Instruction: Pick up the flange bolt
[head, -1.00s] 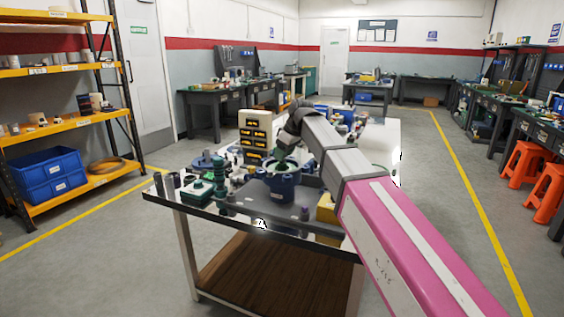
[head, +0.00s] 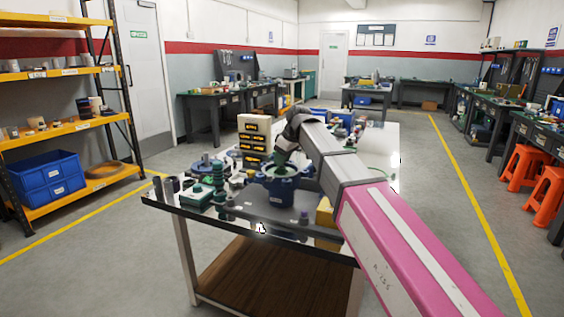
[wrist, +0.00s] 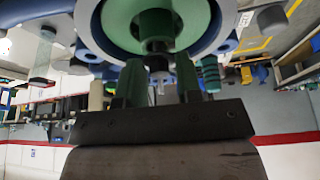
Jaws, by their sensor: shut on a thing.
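In the wrist view, my gripper (wrist: 160,78) has its two green fingers on either side of a dark flange bolt (wrist: 157,62). It is shut on the bolt's head. In the head view, my gripper (head: 284,158) points down over the blue housing (head: 278,190) on the workbench (head: 180,207). The bolt is too small and hidden to make out there.
A beige drawer unit (head: 254,128) stands behind the housing. A green fixture (head: 198,196) and several small parts crowd the bench to the left. A yellow block (head: 325,212) lies to the right under my arm. The bench's far right is clearer.

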